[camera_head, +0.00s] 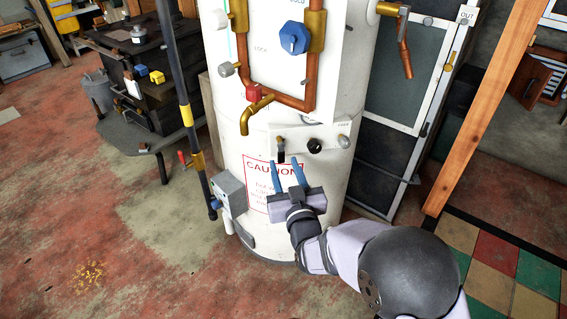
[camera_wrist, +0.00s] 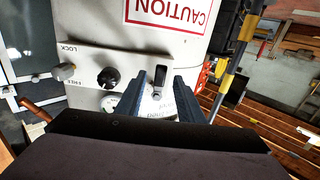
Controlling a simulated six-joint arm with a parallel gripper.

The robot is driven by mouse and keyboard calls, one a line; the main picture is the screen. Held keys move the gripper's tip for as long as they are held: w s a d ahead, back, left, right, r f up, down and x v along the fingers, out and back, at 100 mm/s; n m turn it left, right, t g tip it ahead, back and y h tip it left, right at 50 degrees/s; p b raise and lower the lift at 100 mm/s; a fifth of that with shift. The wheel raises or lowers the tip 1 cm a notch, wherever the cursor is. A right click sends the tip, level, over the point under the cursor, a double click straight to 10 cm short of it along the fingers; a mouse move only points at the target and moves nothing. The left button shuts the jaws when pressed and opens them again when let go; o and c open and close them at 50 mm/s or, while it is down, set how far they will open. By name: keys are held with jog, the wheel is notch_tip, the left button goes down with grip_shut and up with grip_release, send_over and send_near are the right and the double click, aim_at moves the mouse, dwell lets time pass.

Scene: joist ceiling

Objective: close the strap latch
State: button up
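A white control panel (camera_head: 313,135) is on the front of the white tank. It carries a dark lever (camera_head: 281,150), a black round knob (camera_head: 315,146) and a silver knob (camera_head: 344,141). In the wrist view the silver knob (camera_wrist: 66,71) sits between the labels LOCK and FREE, beside the black knob (camera_wrist: 107,77). I cannot tell for certain which part is the strap latch. My gripper (camera_head: 286,164) is open, its two blue fingers apart in front of the tank, just below the lever. In the wrist view the lever (camera_wrist: 161,74) shows between the fingertips; contact cannot be told.
Copper pipes with a red-handled brass tap (camera_head: 258,107) are above the panel. A grey box (camera_head: 229,191) and a black-and-yellow pole (camera_head: 187,115) stand left of the gripper. A CAUTION sign (camera_head: 258,180) is behind the fingers. Open floor (camera_head: 60,190) lies to the left.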

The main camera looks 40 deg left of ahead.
jog(key=v, duration=0.4)
jog(key=shift+s+d, duration=0.2)
jog(key=shift+d, duration=0.1)
